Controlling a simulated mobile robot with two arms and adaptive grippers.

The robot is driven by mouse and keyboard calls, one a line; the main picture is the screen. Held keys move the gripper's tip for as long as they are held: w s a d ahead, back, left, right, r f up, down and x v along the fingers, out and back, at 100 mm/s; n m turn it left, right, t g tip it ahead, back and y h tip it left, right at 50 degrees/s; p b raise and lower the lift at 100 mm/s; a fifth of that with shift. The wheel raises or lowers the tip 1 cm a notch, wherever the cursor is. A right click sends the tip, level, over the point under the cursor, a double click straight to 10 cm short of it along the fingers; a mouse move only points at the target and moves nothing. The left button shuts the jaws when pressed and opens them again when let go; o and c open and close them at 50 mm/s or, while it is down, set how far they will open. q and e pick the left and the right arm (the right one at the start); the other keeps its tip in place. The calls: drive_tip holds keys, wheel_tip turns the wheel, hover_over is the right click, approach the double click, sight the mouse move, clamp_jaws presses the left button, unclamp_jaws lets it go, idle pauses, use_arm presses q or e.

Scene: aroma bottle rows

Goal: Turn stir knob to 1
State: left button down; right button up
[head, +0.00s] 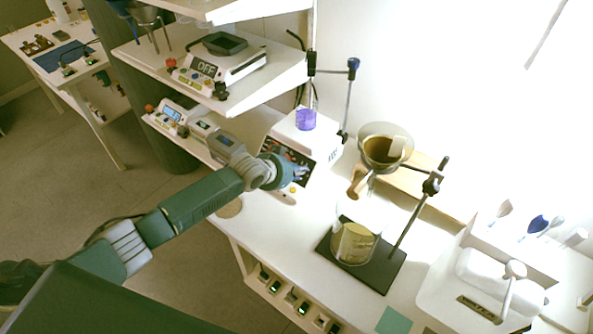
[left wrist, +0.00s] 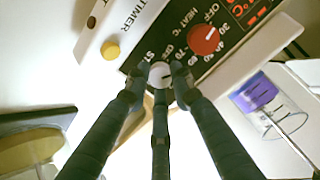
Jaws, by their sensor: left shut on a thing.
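The stirrer unit (head: 325,142) is a white box with a black front panel (head: 272,149) on the bench. In the left wrist view its panel (left wrist: 236,22) carries a red heat knob (left wrist: 204,40) and white lettering. The pale stir knob (left wrist: 160,72) sits at the panel's lower edge, beside lettering partly covered by my fingers. My left gripper (head: 297,174) is at the panel front in the head view, hiding the knob there. In the left wrist view the gripper (left wrist: 158,78) has its three fingers closed around the stir knob. The setting it points to cannot be read.
A beaker of purple liquid (head: 306,120) stands on the stirrer. A yellow button (left wrist: 110,50) is left of the knob. A filter funnel (head: 384,150) on a stand and a flask (head: 353,243) are to the right. Shelves with a scale (head: 215,66) rise above.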

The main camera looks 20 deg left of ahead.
use_arm(q)
drive_tip(key=shift+a+f, duration=0.1)
drive_tip(key=c, duration=1.5)
unclamp_jaws()
drive_tip(key=shift+s+r, duration=0.2)
drive_tip(key=v, duration=1.1)
drive_tip(key=shift+s+a+r, duration=0.1)
drive_tip(key=shift+s, duration=0.15)
